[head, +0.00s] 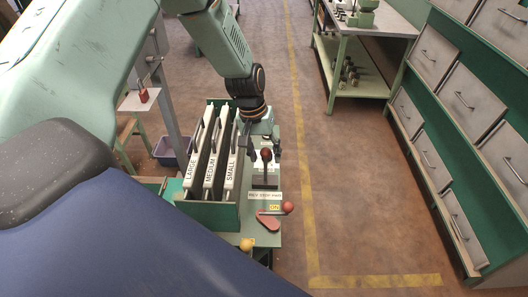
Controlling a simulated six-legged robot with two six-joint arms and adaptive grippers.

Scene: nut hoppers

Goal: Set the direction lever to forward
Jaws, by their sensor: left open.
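The direction lever (266,155) has a dark red ball knob and stands in a pale slotted plate on the green machine. A small label plate (265,195) in front of it seems to read REV STOP FWD. The lever looks roughly upright, but its exact slot position is hard to tell. My left gripper (260,143) is open and points down just behind and above the knob, with dark fingers to either side. Contact with the knob cannot be told. My right gripper is not in view.
Left of the lever is a green hopper box (208,213) with slots marked LARGE, MEDIUM and SMALL. In front are a red-knobbed crank (287,207) by an ON label and a yellow knob (246,245). A green bench (362,50) and drawer cabinet (465,120) stand right, beyond open floor.

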